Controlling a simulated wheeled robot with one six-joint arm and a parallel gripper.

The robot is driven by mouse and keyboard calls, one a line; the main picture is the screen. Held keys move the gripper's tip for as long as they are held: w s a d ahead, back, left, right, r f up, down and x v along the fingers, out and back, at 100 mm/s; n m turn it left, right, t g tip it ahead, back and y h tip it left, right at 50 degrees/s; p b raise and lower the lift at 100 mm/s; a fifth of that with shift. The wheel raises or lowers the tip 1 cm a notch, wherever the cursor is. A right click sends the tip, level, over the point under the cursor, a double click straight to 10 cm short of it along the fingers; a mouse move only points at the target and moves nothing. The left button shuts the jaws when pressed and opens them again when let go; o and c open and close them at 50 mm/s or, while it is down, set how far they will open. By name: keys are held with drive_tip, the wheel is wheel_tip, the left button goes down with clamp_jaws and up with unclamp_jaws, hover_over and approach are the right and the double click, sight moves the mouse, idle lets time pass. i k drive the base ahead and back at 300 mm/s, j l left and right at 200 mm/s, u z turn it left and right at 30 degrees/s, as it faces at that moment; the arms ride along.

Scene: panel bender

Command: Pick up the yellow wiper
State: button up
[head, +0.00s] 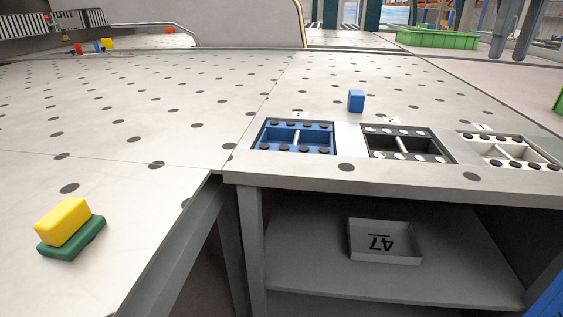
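A yellow block on a flat dark green base (70,229), seemingly the yellow wiper, lies on the pale dotted table (120,215) at the lower left of the head view. The yellow part (63,221) is on top, and the green part shows along its lower edge. Nothing touches it from the side. My gripper is not in the head view.
A small blue block (356,101) stands behind recessed blue (294,137), black (408,145) and white (508,151) trays. A grey box marked 47 (385,242) sits on the shelf below. Small coloured items (103,45) lie far left. The table around the wiper is clear.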

sight(65, 230)
drive_tip(key=l+u, duration=0.15)
drive_tip(key=l, duration=0.45)
drive_tip(key=k+l+u, duration=0.15)
drive_tip(key=l, duration=0.5)
drive_tip(key=l+u, duration=0.15)
drive_tip(key=l, duration=0.45)
drive_tip(key=j+u, duration=0.4)
drive_tip(key=i+j+u, duration=0.4)
drive_tip(key=u, duration=0.15)
drive_tip(key=i+j+u, duration=0.1)
drive_tip(key=u, duration=0.2)
drive_tip(key=i+u, duration=0.3)
drive_tip(key=k+l+u, duration=0.1)
drive_tip(key=u, duration=0.15)
drive_tip(key=k+u, duration=0.55)
